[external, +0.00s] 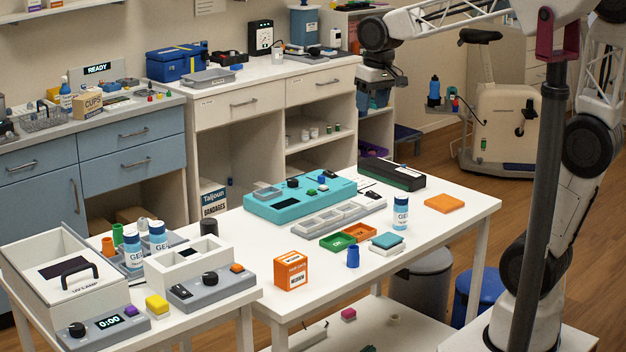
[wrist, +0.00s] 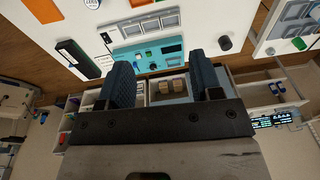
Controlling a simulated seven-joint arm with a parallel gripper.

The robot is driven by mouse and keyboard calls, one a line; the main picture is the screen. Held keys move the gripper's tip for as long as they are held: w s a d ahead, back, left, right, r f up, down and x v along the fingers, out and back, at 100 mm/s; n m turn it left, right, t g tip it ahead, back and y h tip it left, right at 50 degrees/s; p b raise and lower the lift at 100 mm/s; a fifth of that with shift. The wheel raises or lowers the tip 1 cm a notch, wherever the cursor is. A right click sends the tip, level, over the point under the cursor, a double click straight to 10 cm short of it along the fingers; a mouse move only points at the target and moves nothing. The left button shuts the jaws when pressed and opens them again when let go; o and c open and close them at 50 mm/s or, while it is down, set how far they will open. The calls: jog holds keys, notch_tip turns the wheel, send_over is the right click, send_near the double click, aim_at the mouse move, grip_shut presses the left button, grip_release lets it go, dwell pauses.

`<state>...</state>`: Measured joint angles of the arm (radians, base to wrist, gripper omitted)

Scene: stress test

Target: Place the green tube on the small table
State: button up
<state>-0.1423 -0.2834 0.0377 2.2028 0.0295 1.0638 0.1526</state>
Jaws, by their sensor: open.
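A green tube (external: 117,235) stands upright on the left table (external: 205,317), between an orange tube (external: 108,246) and the blue-white gel bottles (external: 133,250). Its lower part is partly hidden. This white left table looks smaller than the white middle table (external: 465,215) beside it; which one the task calls small I cannot tell. My gripper (external: 380,88) is high at the back, above the far end of the middle table and well away from the tube. In the wrist view my gripper (wrist: 162,80) has its two dark fingers wide apart with nothing between them.
A white lidded box (external: 50,270) and a grey timer (external: 105,325) crowd the left table. A teal device (external: 300,197), orange box (external: 291,270), gel bottle (external: 400,212) and blue tube (external: 352,257) stand on the middle table. Its right end is mostly clear.

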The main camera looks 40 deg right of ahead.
jog(key=s+d+f, duration=0.4)
jog(key=s, duration=0.5)
jog(key=s+d+f+t, duration=0.1)
jog(key=s+d+f, duration=0.2)
jog(key=s, duration=0.6)
jog(key=shift+s+d+f+h, duration=0.3)
jog(key=shift+s+d+f, duration=0.1)
jog(key=shift+f, duration=0.25)
